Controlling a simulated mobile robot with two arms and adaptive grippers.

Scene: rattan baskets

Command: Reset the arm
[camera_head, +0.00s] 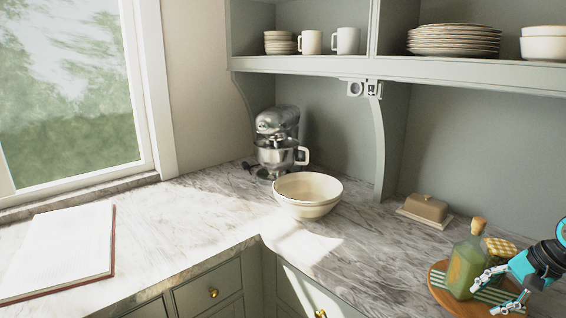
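My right gripper (485,297) shows at the lower right edge, its arm coming in from the right. Its two fingers are spread apart with nothing visible between them but the striped cloth and wooden board behind. One fingertip overlaps the lower part of a green glass bottle (463,268) with a cork; I cannot tell whether they touch. My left gripper and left arm are not in view.
The round wooden board (438,285) also holds a jar with a checked yellow lid (501,247). A butter dish (426,208), cream bowl (308,196) and stand mixer (277,140) stand further back. An open book (60,250) lies left. Marble counter between is clear.

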